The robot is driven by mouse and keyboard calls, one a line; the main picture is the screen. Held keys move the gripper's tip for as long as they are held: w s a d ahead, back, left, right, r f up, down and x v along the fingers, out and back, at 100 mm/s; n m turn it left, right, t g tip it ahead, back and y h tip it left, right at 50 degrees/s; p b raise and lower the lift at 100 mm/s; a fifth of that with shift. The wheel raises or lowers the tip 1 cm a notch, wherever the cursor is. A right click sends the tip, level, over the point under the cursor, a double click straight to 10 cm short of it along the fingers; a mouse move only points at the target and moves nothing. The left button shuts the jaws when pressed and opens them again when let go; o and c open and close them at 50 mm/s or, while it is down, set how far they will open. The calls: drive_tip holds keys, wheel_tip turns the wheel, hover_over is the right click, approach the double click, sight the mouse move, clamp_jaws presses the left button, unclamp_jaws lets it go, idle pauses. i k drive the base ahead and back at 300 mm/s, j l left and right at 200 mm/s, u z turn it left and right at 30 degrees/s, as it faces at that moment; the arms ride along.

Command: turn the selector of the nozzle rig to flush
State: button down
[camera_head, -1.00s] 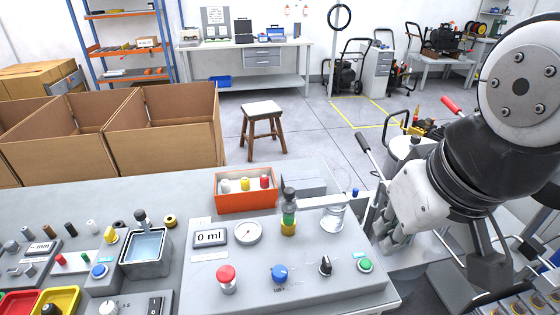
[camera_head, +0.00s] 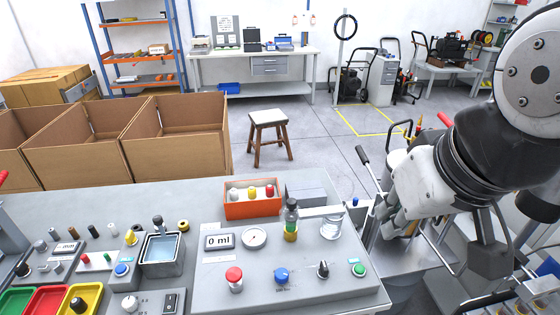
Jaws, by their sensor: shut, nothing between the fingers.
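The nozzle rig is the grey sloped console (camera_head: 207,290) at the front centre. Its top carries a red mushroom button (camera_head: 234,279), a blue knob (camera_head: 282,277), a black pointer knob (camera_head: 323,270) and a green button (camera_head: 358,269). The black pointer knob looks like the selector; its markings are too small to read. My gripper (camera_head: 386,230) is shut and empty, right of the console, apart from the knobs.
An orange bin (camera_head: 251,211) with coloured caps stands behind the console. A water basin (camera_head: 163,268), small knobs and coloured trays (camera_head: 46,300) are to the left. A black-handled lever (camera_head: 362,155) stands near my gripper. Space above the console's front looks clear.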

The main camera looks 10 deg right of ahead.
sight(323, 271)
drive_tip(key=k, duration=0.6)
drive_tip(key=i+j+z, duration=0.4)
drive_tip(key=j, duration=0.25)
drive_tip(key=i+j+z, duration=0.15)
drive_tip(key=j, duration=0.2)
drive_tip(key=i+j+z, duration=0.2)
drive_tip(key=j, duration=0.15)
drive_tip(key=k, duration=0.1)
